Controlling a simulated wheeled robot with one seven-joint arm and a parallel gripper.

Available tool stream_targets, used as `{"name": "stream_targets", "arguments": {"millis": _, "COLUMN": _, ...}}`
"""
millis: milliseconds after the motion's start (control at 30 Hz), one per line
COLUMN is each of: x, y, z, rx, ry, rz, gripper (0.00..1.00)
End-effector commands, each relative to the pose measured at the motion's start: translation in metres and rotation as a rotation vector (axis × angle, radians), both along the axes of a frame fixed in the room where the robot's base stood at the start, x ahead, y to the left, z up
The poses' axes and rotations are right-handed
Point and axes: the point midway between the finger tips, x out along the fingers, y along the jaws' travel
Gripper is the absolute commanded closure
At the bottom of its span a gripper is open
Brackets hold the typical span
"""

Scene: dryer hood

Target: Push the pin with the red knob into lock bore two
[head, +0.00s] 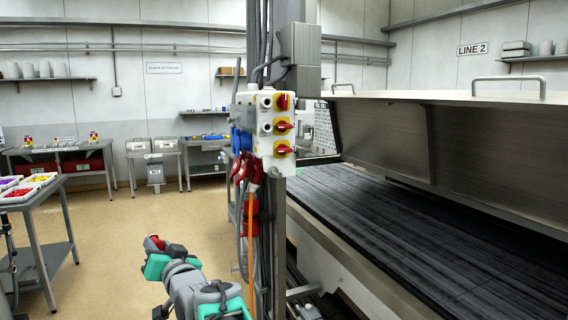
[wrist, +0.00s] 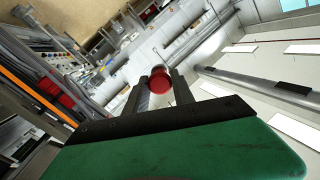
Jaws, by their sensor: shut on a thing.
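My gripper (head: 158,244) is low in the middle of the head view, left of the grey column. It is shut on the pin with the red knob (wrist: 160,80), which sits between the two dark fingers in the wrist view. The knob also shows as a small red tip at the end of my gripper in the head view (head: 151,237). I cannot make out lock bore two in these frames. The dryer's big metal hood (head: 480,130) stands raised at the right over a dark slatted bed (head: 420,225).
A switch box (head: 265,150) with red rotary switches on yellow plates hangs on the column, with cables and red plugs below. A table (head: 50,205) with trays of coloured parts stands at the far left. The floor between is clear.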

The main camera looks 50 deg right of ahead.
Motion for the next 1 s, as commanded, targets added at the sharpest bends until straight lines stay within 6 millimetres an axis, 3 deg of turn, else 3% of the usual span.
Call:
{"name": "stream_targets", "arguments": {"millis": 33, "x": -0.006, "y": -0.029, "z": 0.026, "rx": -0.077, "ry": 0.014, "rz": -0.028, "gripper": 1.00}}
{"name": "stream_targets", "arguments": {"millis": 200, "x": -0.040, "y": -0.109, "z": 0.107, "rx": -0.375, "ry": 0.106, "rz": -0.085, "gripper": 1.00}}
{"name": "stream_targets", "arguments": {"millis": 267, "x": -0.058, "y": -0.134, "z": 0.134, "rx": -0.476, "ry": 0.141, "rz": -0.105, "gripper": 1.00}}
{"name": "stream_targets", "arguments": {"millis": 400, "x": -0.113, "y": -0.184, "z": 0.195, "rx": -0.692, "ry": 0.232, "rz": -0.160, "gripper": 1.00}}
{"name": "stream_targets", "arguments": {"millis": 500, "x": -0.156, "y": -0.209, "z": 0.228, "rx": -0.805, "ry": 0.295, "rz": -0.204, "gripper": 1.00}}
{"name": "stream_targets", "arguments": {"millis": 600, "x": -0.190, "y": -0.223, "z": 0.249, "rx": -0.876, "ry": 0.344, "rz": -0.240, "gripper": 1.00}}
{"name": "stream_targets", "arguments": {"millis": 700, "x": -0.210, "y": -0.229, "z": 0.260, "rx": -0.909, "ry": 0.371, "rz": -0.263, "gripper": 1.00}}
{"name": "stream_targets", "arguments": {"millis": 1000, "x": -0.216, "y": -0.230, "z": 0.263, "rx": -0.919, "ry": 0.378, "rz": -0.268, "gripper": 1.00}}
